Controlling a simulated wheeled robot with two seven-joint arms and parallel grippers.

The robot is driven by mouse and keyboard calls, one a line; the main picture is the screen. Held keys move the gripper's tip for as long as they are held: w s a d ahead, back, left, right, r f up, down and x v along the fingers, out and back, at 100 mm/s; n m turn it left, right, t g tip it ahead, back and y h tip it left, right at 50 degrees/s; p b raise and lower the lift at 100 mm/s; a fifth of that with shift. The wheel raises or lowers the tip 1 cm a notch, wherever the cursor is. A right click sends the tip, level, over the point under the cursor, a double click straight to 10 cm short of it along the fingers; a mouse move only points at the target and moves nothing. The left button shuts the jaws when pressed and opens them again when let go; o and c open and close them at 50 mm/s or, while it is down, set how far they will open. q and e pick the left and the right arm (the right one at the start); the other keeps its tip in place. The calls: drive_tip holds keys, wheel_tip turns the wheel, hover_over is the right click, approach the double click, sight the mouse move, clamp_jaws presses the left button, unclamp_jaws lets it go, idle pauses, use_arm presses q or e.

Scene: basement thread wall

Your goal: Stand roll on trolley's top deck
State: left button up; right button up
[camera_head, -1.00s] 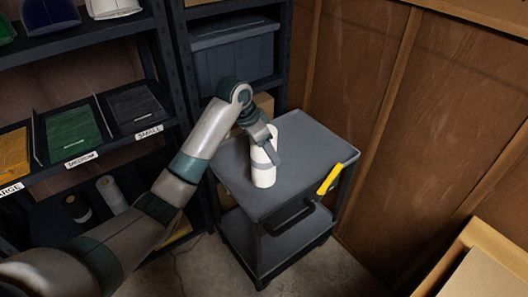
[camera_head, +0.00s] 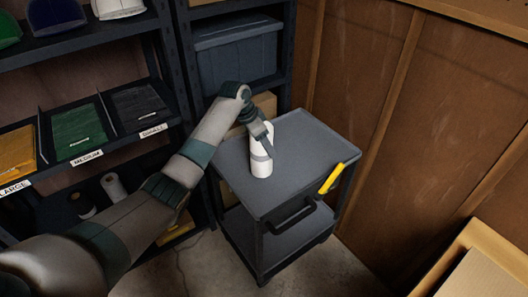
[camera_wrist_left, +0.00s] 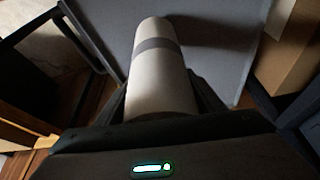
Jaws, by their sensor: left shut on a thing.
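The white roll (camera_head: 261,164) is upright at the top deck (camera_head: 301,140) of the grey trolley. In the head view its lower end appears to meet the deck, but I cannot tell whether it bears its weight there. My left gripper (camera_head: 266,143) is shut on the roll's upper part. In the left wrist view the pale roll (camera_wrist_left: 161,80), with a grey band round it, sits between the two dark fingers (camera_wrist_left: 160,100). The grey deck surface (camera_wrist_left: 222,40) lies beyond it. My right gripper is in neither view.
The rest of the deck is bare. A shelf (camera_head: 90,157) with trays stands left, a blue-grey bin (camera_head: 237,50) behind, a wooden wall (camera_head: 365,90) right, and a cardboard box (camera_head: 480,270) at lower right.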

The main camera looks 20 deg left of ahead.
sight(261, 163)
use_arm(q)
drive_tip(key=shift+f+p, duration=0.65)
drive_tip(key=shift+f, duration=1.45)
drive_tip(key=o, duration=1.3)
drive_tip(key=shift+f, duration=0.1)
drive_tip(key=shift+o, duration=0.2)
